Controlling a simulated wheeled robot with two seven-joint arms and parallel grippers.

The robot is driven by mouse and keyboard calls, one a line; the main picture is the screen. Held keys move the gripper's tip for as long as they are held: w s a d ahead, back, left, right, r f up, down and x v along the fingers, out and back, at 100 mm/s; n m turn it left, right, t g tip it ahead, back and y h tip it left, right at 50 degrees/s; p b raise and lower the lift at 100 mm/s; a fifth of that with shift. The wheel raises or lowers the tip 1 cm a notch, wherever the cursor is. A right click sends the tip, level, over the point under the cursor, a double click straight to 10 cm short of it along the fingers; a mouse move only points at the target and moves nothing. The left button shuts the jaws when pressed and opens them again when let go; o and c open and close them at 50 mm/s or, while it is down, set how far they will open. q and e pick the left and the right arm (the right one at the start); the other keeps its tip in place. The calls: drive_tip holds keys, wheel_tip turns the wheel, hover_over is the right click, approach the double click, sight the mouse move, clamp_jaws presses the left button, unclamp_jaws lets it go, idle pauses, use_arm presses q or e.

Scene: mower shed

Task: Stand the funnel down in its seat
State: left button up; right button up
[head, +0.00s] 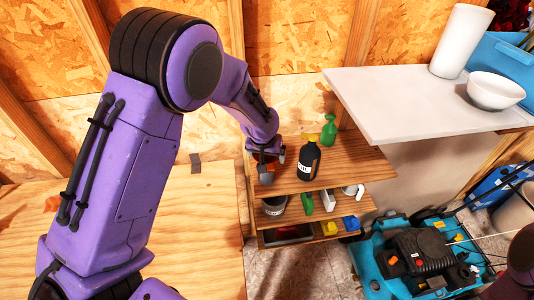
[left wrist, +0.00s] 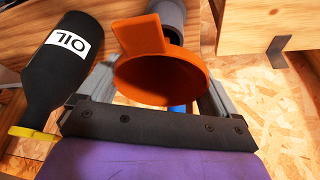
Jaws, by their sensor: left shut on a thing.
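The orange funnel (left wrist: 160,80) is between the fingers of my left gripper (left wrist: 155,100) in the left wrist view, its wide mouth facing the camera and a flat tab at its rim. In the head view my left gripper (head: 266,160) is at the left end of the wooden shelf's top board, and it mostly hides the funnel. A dark grey round part (left wrist: 168,14) shows just beyond the funnel; I cannot tell whether it is the seat. The funnel's spout is hidden. My right gripper is not in view.
A black oil bottle (head: 309,160) with a yellow cap stands close right of my left gripper on the shelf (head: 345,158). A green spray bottle (head: 329,130) is behind it. A white counter (head: 410,100) overhangs at right. A blue mower (head: 410,255) stands below.

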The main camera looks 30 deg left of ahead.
use_arm(q)
drive_tip(key=shift+f+b, duration=0.45)
drive_tip(key=shift+f, duration=0.6)
drive_tip(key=o, duration=0.8)
drive_tip(key=shift+s+r, duration=0.1)
drive_tip(key=shift+r, duration=0.25)
drive_tip(key=b+v, duration=0.2)
drive_tip(key=v, duration=0.6)
drive_tip(key=shift+s+r, duration=0.2)
drive_tip(key=shift+r, duration=0.15)
drive_tip(key=shift+s+r, duration=0.15)
drive_tip(key=shift+r, duration=0.3)
drive_tip(key=shift+d, duration=0.1)
